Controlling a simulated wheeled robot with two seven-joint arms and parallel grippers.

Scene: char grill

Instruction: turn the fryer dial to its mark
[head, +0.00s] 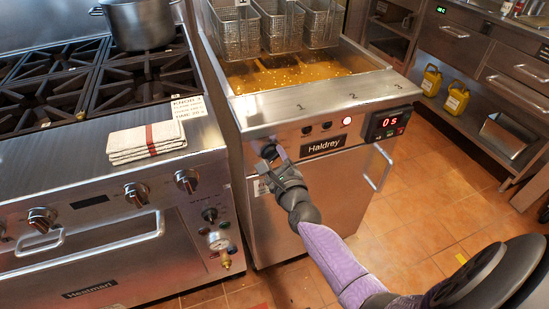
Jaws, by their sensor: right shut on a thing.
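The fryer (297,117) stands in the middle of the head view, a steel cabinet with a "Haldrey" plate. Its dark dial (268,151) sits at the left end of the front panel. My right gripper (273,160) reaches up from the lower right and is shut on the dial. The gripper covers part of the dial, and the dial's mark cannot be made out. A red digital display (388,123) at the right of the panel appears to read 05. My left gripper is not in view.
Several wire baskets (281,27) hang over the fryer's oil. A stove (100,215) with knobs, a folded towel (146,142) and a pot (139,22) stands at left. The fryer door handle (379,168) sticks out at right. Tiled floor (420,215) is open at right.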

